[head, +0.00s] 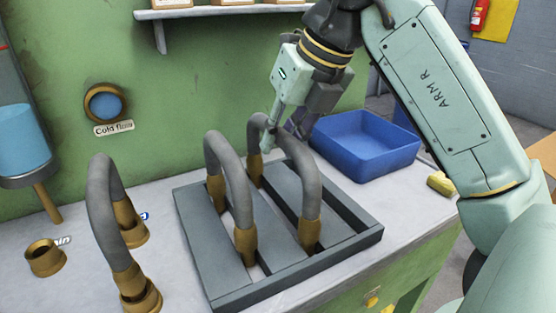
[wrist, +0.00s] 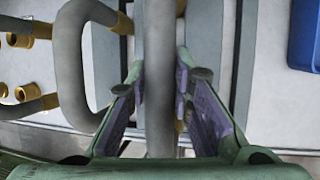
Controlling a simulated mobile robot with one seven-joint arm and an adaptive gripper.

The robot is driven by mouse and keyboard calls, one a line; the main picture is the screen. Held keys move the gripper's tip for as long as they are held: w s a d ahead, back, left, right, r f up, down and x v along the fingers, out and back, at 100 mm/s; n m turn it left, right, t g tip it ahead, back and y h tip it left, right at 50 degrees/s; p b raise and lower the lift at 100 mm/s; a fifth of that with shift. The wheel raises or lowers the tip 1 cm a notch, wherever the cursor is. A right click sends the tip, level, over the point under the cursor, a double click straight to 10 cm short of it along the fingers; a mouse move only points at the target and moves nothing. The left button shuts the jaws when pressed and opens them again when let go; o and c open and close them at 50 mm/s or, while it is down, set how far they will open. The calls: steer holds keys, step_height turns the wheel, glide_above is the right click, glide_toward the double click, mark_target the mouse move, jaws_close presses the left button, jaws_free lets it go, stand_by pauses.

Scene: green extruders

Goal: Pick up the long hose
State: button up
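Two grey bent hoses with brass ends stand in a dark grey rack (head: 208,254). The right-hand rack hose (head: 305,175) is the one at my gripper (head: 272,138), which points down at its upper bend. The middle hose (head: 230,170) stands to its left in the rack. In the wrist view, my gripper (wrist: 160,85) is open, with its purple-padded fingers on either side of a grey hose (wrist: 160,40). Small gaps show between fingers and hose. The hose's far end is partly hidden by my gripper. I cannot tell for certain which hose is the longest.
Another grey hose (head: 100,205) stands in brass fittings on the bench at the left. An empty brass fitting (head: 45,257) is beside it. A blue bin (head: 367,145) stands behind the rack at the right. A shelf (head: 222,12) juts from the green wall above.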

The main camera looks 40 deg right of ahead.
jaws_close()
stand_by(0.3)
